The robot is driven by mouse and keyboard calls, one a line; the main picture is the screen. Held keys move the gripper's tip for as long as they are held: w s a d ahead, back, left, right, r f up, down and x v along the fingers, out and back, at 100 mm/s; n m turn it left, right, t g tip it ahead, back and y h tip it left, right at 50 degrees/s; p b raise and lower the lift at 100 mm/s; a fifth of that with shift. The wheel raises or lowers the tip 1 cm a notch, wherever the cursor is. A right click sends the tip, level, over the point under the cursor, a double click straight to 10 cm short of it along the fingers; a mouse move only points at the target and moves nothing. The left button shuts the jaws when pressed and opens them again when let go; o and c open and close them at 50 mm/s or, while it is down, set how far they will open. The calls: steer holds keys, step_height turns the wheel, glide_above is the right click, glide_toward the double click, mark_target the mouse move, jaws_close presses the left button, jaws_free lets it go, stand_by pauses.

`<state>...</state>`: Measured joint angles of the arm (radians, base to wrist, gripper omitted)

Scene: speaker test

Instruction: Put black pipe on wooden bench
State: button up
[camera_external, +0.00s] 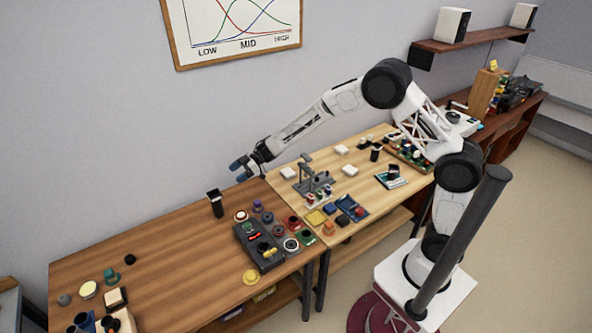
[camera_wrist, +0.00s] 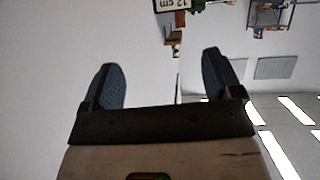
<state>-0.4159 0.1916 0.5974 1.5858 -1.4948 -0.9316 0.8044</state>
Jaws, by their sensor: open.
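My gripper (camera_external: 242,164) is raised near the wall, above the back edge where the two wooden benches meet. In the wrist view my gripper (camera_wrist: 162,78) has its two dark blue-grey fingers wide apart with nothing between them. A short upright black piece (camera_external: 215,204) stands at the back of the left wooden bench (camera_external: 170,260), below and left of my gripper. A small black cylinder (camera_external: 375,153) stands on the lighter right wooden bench (camera_external: 330,168). I cannot tell which of these is the black pipe. The wrist view shows neither bench clearly.
A dark control box (camera_external: 259,246) with several knobs around it sits at the left bench's right end. A grey stand (camera_external: 312,183) and blue tray (camera_external: 351,209) are on the right bench. Small parts crowd the left bench's near-left end; its middle is clear.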

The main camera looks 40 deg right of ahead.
steer(key=d+r+m+t+h, duration=0.3)
steer(key=d+r+m+t, duration=0.15)
steer(key=d+r, duration=0.5)
steer(key=d+r+m+t+h, duration=0.4)
steer(key=d+r, duration=0.3)
steer(key=d, duration=0.6)
steer(key=s+d+r+m+t+h, duration=0.1)
steer(key=s+d+r+h, duration=0.15)
steer(key=d, duration=0.25)
steer(key=s+d+r+m+h, duration=0.1)
steer(key=s+d, duration=0.2)
steer(key=d, duration=0.2)
steer(key=s+d+m+g+h, duration=0.2)
steer(key=s+d, duration=0.5)
steer(key=s, duration=0.2)
steer(key=s+d+m+g+h, duration=0.1)
steer(key=s+d+m+h, duration=0.15)
steer(key=s+d, duration=0.55)
steer(key=s+d+f+m+g, duration=0.1)
steer(key=s+g, duration=0.1)
steer(key=s, duration=0.9)
steer(key=s+f+m+g+y, duration=0.1)
steer(key=s+f+g, duration=0.1)
steer(key=s, duration=1)
steer(key=shift+s+d+f+m+g+y, duration=0.25)
steer(key=shift+d+f+m+g+y, duration=0.1)
steer(key=shift+g, duration=0.3)
